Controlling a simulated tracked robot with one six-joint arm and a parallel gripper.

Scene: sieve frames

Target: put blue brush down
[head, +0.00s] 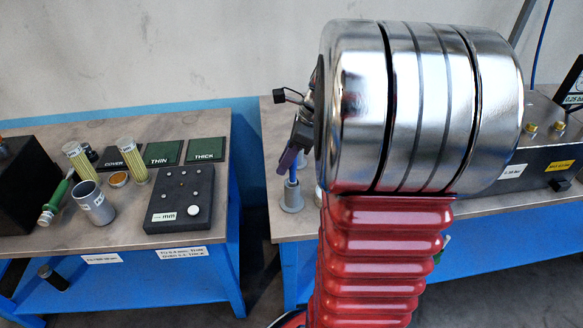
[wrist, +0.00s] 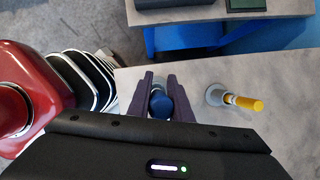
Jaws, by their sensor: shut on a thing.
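The blue brush (head: 293,170) hangs upright below my gripper (head: 289,156) in the head view. Its lower end meets a small grey holder (head: 291,198) on the right bench; whether it sits fully inside I cannot tell. In the wrist view the round blue end of the brush (wrist: 160,105) is between the two dark fingers of my gripper (wrist: 162,90), which is shut on it. A grey rim of the holder shows faintly behind it.
A gap separates the benches.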

